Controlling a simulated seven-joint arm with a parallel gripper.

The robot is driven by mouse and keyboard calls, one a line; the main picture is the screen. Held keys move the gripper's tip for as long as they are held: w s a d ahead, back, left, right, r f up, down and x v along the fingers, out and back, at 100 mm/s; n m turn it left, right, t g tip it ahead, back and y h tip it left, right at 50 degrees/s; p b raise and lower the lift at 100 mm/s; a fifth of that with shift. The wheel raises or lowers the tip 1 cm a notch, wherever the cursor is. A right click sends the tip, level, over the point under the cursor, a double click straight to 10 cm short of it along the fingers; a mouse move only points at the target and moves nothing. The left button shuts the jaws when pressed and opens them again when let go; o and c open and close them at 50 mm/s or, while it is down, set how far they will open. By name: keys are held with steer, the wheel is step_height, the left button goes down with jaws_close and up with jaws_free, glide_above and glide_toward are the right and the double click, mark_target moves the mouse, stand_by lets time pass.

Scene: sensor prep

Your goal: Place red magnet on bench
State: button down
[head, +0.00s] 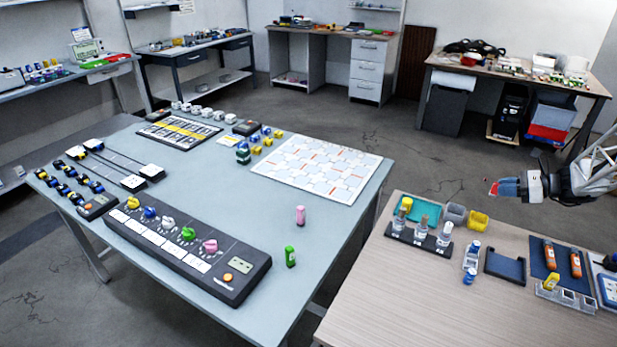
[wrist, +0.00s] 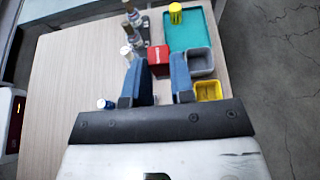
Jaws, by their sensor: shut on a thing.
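The red magnet (head: 493,188) is a small red block at the tips of my gripper (head: 505,188). In the wrist view the red magnet (wrist: 158,55) shows between the ends of the blue fingers of my gripper (wrist: 160,72), which is shut on it. The gripper holds it in the air above the back right part of the wood-topped bench (head: 425,285). The bench (wrist: 70,75) also shows below the fingers in the wrist view. The hidden lower part of the magnet cannot be seen.
The bench bears a teal tray (head: 427,208), a grey bin (head: 455,213), a yellow bin (head: 478,221), a black rack of bottles (head: 418,240) and a dark blue tray (head: 505,266). Its front left part is clear. A larger grey table (head: 335,235) stands to the left.

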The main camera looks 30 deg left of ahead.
steer(key=s+a+n+g, duration=0.1)
steer(key=s+a, duration=0.3)
steer(key=a, duration=0.8)
steer(key=s+a+n+g, duration=0.1)
steer(key=s+a, duration=0.4)
steer(key=a, duration=0.7)
steer(key=s+a+n+g, duration=0.1)
steer(key=s+a, duration=0.3)
steer(key=a, duration=0.7)
steer(key=s+a+n+g+h, duration=0.1)
steer(key=s+a+n+g, duration=0.1)
steer(key=s+a, duration=2.1)
steer(key=shift+s+d+f, duration=0.1)
steer(key=shift+f, duration=2.65)
steer(key=shift+f, duration=3.1)
steer(key=shift+f, duration=0.1)
